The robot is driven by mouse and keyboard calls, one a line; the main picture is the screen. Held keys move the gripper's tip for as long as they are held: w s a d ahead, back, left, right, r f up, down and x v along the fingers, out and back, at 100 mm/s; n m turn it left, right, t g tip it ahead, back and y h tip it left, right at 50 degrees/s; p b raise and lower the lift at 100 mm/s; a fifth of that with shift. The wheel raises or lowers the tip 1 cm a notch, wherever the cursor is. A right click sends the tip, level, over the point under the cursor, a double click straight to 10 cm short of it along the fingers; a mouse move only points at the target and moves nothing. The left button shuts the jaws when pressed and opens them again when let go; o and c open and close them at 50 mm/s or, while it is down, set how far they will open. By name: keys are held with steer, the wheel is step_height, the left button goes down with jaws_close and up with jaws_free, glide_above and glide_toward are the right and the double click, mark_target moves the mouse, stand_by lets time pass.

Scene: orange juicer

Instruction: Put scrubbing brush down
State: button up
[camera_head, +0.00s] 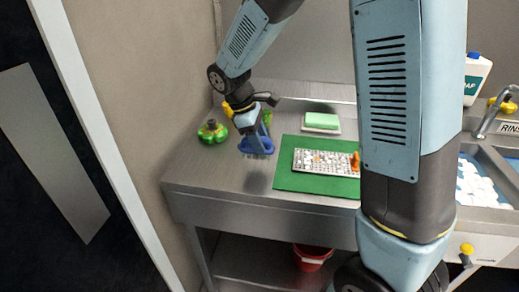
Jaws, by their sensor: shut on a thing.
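My gripper (249,123) is over the left part of the metal counter (206,171), pointing down. It is shut on the blue scrubbing brush (256,143), whose pale bristles face down. The brush is held above the counter, and a dark shadow lies on the metal below it. The brush is to the left of the green mat (285,178). The fingers are small in the view and their exact grip on the handle is hard to make out.
A grey grated plate (322,162) with orange bits lies on the mat. A green sponge (322,121) sits on a dish behind it. A green round object (212,132) stands left of the brush. A sink with white items (478,184) is at right. The counter's front left is clear.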

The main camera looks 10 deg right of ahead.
steer(key=shift+w+f, duration=0.3)
steer(key=shift+f, duration=0.2)
step_height(320, 180, down, 3)
steer(key=shift+r, duration=0.15)
steer(key=o, duration=1.4)
steer(key=v, duration=1.2)
steer(key=shift+s+r, duration=0.1)
steer(key=shift+r, duration=0.05)
